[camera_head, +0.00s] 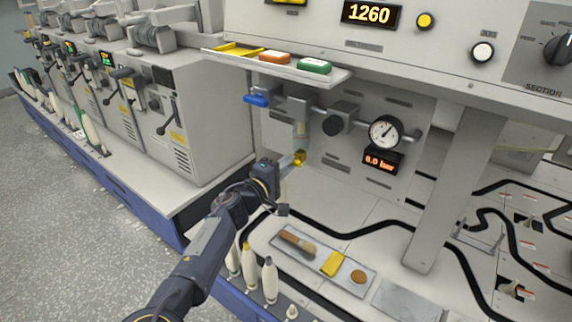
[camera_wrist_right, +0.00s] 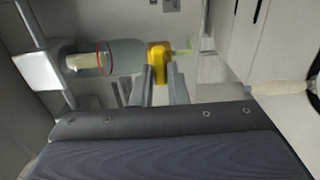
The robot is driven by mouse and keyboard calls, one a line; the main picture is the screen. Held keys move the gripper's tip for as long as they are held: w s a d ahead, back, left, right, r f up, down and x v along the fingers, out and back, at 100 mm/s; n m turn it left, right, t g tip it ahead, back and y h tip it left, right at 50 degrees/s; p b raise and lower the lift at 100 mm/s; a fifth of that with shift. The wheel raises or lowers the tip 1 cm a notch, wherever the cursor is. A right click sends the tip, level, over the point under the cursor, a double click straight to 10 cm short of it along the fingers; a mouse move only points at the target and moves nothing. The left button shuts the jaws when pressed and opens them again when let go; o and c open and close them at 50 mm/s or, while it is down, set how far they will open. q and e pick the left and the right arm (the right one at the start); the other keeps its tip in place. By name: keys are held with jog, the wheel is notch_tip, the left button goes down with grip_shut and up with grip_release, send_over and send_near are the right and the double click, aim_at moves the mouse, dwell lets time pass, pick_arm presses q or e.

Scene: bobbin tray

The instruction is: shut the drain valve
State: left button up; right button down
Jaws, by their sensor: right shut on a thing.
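The drain valve is a small yellow knob (camera_head: 299,158) at the lower end of the grey filter bowl (camera_head: 301,130) on the machine's front panel. In the right wrist view the yellow knob (camera_wrist_right: 158,54) sits at the end of the bowl (camera_wrist_right: 122,57), with a short pale greenish stub beyond it. My right gripper (camera_head: 291,161) reaches up to the knob; in the wrist view its two grey fingers (camera_wrist_right: 160,72) are shut on it. The finger tips partly cover the knob, and whether the valve is open or shut cannot be told. My left gripper is out of view.
A blue-handled valve (camera_head: 257,100), a black regulator knob (camera_head: 333,125), a pressure gauge (camera_head: 386,132) and a small red-digit display (camera_head: 379,162) line the pipe. A shelf (camera_head: 334,76) overhangs above. Below lie a tray (camera_head: 283,234) with a brush and several bobbins (camera_head: 270,280).

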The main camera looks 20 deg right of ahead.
dwell(0.3)
jog(key=c, duration=1.4)
grip_release()
jog(key=shift+c, duration=0.2)
jog(key=v, duration=0.8)
jog(key=shift+p, duration=0.45)
jog(key=shift+d, duration=0.15)
